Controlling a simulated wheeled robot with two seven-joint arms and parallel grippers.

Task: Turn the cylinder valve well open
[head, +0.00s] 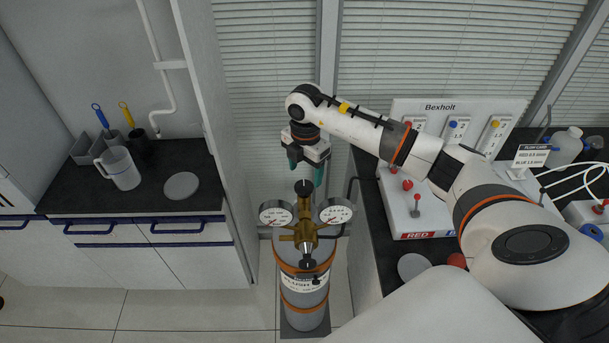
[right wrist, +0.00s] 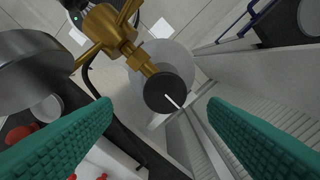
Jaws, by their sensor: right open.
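The grey gas cylinder (head: 304,297) with orange bands stands upright on the floor between the two benches. A brass valve and regulator body (head: 305,232) with two round gauges sits on top; the brass also shows in the right wrist view (right wrist: 108,32). A black round knob (head: 304,187) tops the brass. In the right wrist view this knob (right wrist: 168,92) has a white line on its face. My right gripper (head: 306,172) points down just above the knob. Its green fingers (right wrist: 160,125) are open and empty, one on either side of the knob in that view. My left gripper is not seen.
A second black knob (head: 307,263) sits at the front of the brass. The gauges (head: 275,213) (head: 335,211) flank the valve closely. The right bench holds a white Bexholt panel (head: 450,117). The left bench holds a jug (head: 121,168).

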